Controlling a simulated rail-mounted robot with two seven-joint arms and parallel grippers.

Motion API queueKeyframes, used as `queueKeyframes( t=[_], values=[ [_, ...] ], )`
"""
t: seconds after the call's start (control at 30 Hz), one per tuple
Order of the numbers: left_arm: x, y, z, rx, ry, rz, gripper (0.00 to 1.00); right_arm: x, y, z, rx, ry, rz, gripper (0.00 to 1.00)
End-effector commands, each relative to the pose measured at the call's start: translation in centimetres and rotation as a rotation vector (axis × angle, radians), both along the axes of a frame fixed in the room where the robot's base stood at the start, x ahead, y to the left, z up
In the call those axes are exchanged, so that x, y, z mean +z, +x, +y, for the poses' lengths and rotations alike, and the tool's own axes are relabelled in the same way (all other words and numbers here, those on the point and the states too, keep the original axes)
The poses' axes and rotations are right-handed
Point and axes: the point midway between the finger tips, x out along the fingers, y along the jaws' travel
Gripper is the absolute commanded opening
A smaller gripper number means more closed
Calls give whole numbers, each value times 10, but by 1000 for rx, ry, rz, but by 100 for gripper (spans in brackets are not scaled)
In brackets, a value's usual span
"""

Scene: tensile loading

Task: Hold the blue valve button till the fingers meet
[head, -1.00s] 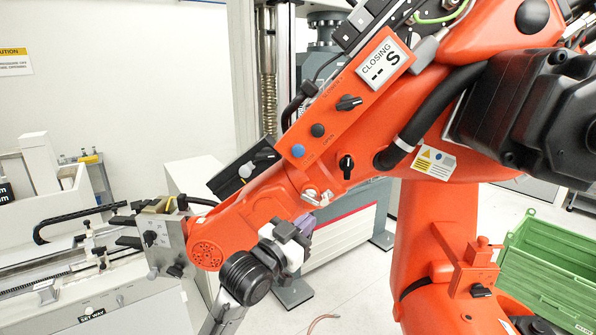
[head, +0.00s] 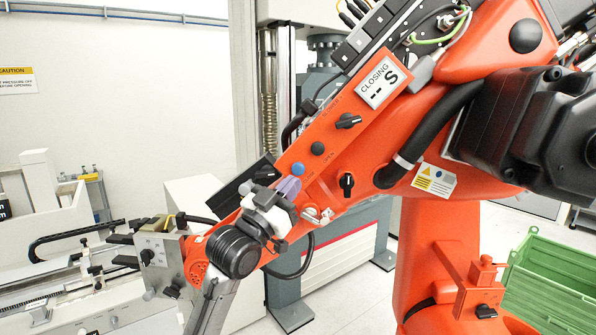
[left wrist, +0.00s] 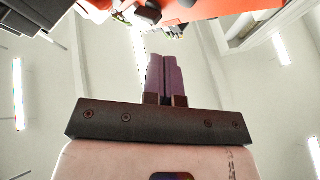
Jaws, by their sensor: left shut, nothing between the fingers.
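The blue valve button (head: 298,169) sits on the sloping orange arm panel, beside a black button (head: 317,149). My left gripper (head: 289,186) has its purple fingers shut with nothing between them. The fingertips are just below the blue button in the head view; I cannot tell whether they touch it. In the left wrist view the two fingers (left wrist: 168,75) lie side by side, and the button cannot be made out there. A display (head: 380,85) on the panel reads "CLOSING -- S". My right gripper is not in view.
Black knobs (head: 347,121) stand out from the orange panel near the buttons. A metal jaw block (head: 158,258) is at the lower end of the orange arm. A green crate (head: 552,275) stands on the floor at the right. A grey testing machine stands behind.

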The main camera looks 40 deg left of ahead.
Motion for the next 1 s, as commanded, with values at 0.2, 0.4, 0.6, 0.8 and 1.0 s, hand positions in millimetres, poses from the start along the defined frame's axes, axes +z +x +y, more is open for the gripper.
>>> queueKeyframes(
  t=[0.2,0.4,0.6,0.8,1.0],
  values=[
    [0,20,14,3,0,2,0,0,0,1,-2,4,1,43],
    [0,40,28,2,0,2,0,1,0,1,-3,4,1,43],
    [2,56,38,1,2,2,0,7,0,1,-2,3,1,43],
    [1,65,45,1,1,1,0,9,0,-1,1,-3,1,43],
    [0,68,47,1,-1,1,0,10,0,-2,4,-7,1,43]
  ],
)
